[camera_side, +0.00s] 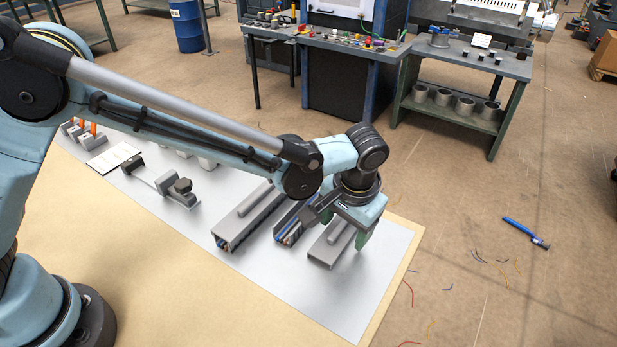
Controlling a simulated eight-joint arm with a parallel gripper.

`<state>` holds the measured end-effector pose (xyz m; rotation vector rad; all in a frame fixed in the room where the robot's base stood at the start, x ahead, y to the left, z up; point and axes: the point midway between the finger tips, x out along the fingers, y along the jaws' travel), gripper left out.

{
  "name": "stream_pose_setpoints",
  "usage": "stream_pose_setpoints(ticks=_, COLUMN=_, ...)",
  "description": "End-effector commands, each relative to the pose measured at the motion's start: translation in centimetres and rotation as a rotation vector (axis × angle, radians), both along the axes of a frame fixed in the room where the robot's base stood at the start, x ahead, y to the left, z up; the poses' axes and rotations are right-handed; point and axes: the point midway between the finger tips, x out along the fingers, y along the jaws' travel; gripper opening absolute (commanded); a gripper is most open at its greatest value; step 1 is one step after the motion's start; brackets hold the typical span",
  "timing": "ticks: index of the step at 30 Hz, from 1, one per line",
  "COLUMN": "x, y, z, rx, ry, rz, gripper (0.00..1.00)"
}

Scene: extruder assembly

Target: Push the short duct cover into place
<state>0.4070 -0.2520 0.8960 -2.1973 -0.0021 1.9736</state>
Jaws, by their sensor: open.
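A short grey cover (325,252) with a raised bar along its top lies at the right end of the light grey mat, below my gripper. Left of it is a short duct (287,236) with blue and other wires showing at its open near end; my arm and gripper hide its far part. My gripper (340,228) is open, pointing down over the short cover, with a green finger at its right side. The fingertips are partly hidden, so I cannot tell whether they touch the cover.
A longer grey duct (232,233) with a barred cover lies farther left. A bracket with a dark knob (181,187) and a white sheet (113,156) lie beyond it. The mat's near right part (340,305) is clear. Wire scraps and a blue tool (520,229) lie on the floor.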

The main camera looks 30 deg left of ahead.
Motion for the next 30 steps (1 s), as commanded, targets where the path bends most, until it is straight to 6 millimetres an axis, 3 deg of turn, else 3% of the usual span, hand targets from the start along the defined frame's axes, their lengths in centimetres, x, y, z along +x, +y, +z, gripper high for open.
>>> stream_pose_setpoints(ticks=7, x=0.01, y=0.02, z=-0.10, rx=0.000, ry=0.000, rz=0.000, gripper=0.66)
stream_pose_setpoints(ticks=18, x=0.01, y=0.00, z=-0.07, rx=0.000, ry=0.000, rz=0.000, gripper=0.10)
stream_pose_setpoints(ticks=30, x=0.00, y=0.00, z=-0.08, rx=0.000, ry=0.000, rz=-0.001, gripper=0.06)
